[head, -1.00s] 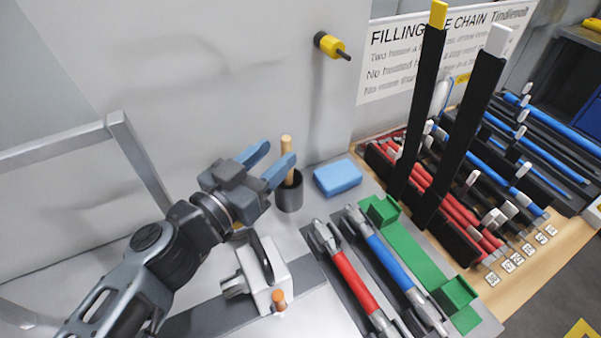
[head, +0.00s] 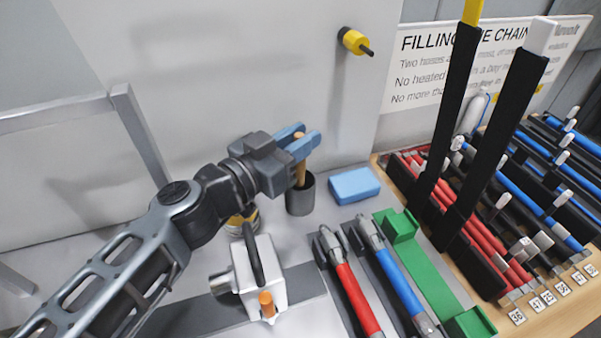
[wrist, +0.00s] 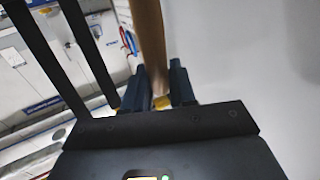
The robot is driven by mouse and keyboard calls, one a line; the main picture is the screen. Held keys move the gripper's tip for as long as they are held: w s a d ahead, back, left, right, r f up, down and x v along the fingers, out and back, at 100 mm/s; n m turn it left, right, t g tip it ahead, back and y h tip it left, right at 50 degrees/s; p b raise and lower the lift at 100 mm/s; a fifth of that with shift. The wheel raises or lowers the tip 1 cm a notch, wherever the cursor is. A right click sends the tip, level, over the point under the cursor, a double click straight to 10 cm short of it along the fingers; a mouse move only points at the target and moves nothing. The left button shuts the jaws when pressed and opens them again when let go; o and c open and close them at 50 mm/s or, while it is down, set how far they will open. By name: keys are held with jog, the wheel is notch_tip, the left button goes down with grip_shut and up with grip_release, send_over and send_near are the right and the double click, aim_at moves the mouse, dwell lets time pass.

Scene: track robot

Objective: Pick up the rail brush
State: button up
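The rail brush (head: 300,174) stands with its wooden handle up in a dark round cup (head: 300,200) on the bench; its lower end is hidden inside the cup. My gripper (head: 303,137) reaches in from the left at the top of the handle. Its two blue fingers lie close on either side of the handle and appear shut on it. In the wrist view the handle (wrist: 150,40) runs between the fingertips (wrist: 160,88), with little gap showing.
A light blue block (head: 354,185) lies right of the cup. A white device with a black handle (head: 258,272) stands in front, below my arm. Red and blue tools and a green holder (head: 430,265) lie to the right. The wall is close behind, with a yellow peg (head: 354,41).

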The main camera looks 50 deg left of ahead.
grip_shut()
jog(key=shift+r, duration=0.1)
